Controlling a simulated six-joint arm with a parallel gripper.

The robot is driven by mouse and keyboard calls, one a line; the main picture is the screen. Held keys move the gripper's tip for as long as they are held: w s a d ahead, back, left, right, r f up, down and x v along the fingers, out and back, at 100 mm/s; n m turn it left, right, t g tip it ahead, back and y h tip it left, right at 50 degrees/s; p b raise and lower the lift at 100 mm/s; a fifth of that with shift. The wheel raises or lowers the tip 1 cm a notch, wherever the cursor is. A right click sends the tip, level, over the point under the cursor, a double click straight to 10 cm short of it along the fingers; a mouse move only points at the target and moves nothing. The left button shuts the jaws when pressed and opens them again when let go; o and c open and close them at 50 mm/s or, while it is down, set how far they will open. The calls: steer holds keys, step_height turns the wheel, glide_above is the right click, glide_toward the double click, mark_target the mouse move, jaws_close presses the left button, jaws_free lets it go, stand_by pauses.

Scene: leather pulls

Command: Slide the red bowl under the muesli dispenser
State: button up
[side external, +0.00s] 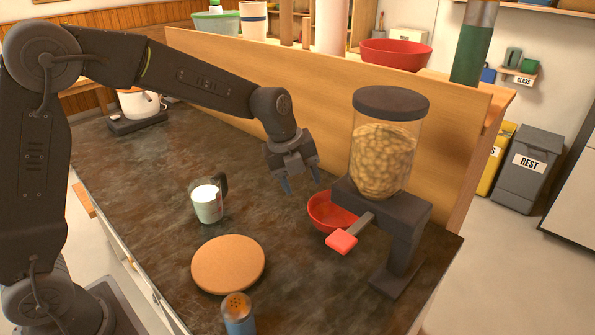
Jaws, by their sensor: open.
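The red bowl (322,218) stands upright on the dark counter, beside the muesli dispenser (405,215). The dispenser has a clear jar of muesli, a dark lid and a dark stand. Its arm and its lever with a red handle (341,241) overlap the bowl's right side in the picture, so part of the bowl is hidden. I cannot tell how far the bowl lies beneath the outlet. My gripper (302,183) is open and empty, with its fingers pointing down. It hangs just up and left of the bowl, and no contact is visible.
A glass mug of milk (207,204), a round cork mat (228,264) and a blue shaker (239,315) stand on the counter. A wooden partition (310,100) runs behind. Another red bowl (396,54) sits on the ledge above. The counter's left middle is clear.

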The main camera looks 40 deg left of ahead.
mark_target(312, 210)
steer(key=x, duration=1.1)
steer(key=shift+w+f, duration=0.1)
steer(key=shift+f, duration=0.25)
jaws_close()
